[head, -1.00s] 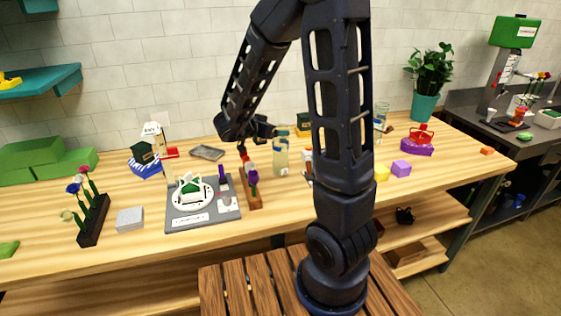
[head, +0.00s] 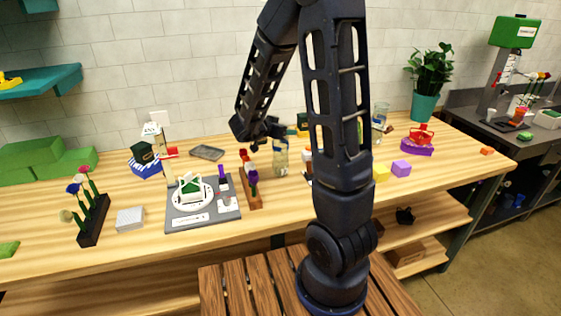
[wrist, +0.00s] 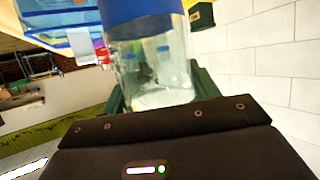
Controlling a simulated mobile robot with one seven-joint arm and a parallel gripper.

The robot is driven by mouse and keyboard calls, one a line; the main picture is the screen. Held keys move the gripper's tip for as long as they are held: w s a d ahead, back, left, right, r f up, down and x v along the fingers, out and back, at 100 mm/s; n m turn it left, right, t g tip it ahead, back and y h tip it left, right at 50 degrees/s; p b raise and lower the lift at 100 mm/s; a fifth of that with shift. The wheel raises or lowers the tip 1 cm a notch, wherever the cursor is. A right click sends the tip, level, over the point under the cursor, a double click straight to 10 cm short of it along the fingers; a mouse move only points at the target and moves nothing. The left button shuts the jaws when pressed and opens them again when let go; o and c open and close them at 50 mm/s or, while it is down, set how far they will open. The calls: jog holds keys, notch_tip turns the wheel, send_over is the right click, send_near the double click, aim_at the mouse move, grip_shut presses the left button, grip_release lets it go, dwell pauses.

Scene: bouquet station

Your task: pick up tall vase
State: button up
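The tall vase (head: 281,161) is a clear glass cylinder standing on the wooden table, right of the wooden flower block. In the wrist view the vase (wrist: 155,70) is large and near, clear glass with a blue band across its upper part in the picture. My gripper (head: 279,133) is at the vase's upper part in the head view. In the wrist view its green fingers (wrist: 160,95) lie on either side of the glass. Whether they press on it cannot be told. The vase's far side and the fingertips are partly hidden.
A wooden block with flowers (head: 252,185) stands close to the left of the vase. A grey board (head: 200,212) with a white ring lies further left. Another glass vase (head: 380,113) stands to the right, behind my arm.

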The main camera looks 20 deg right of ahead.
grip_shut()
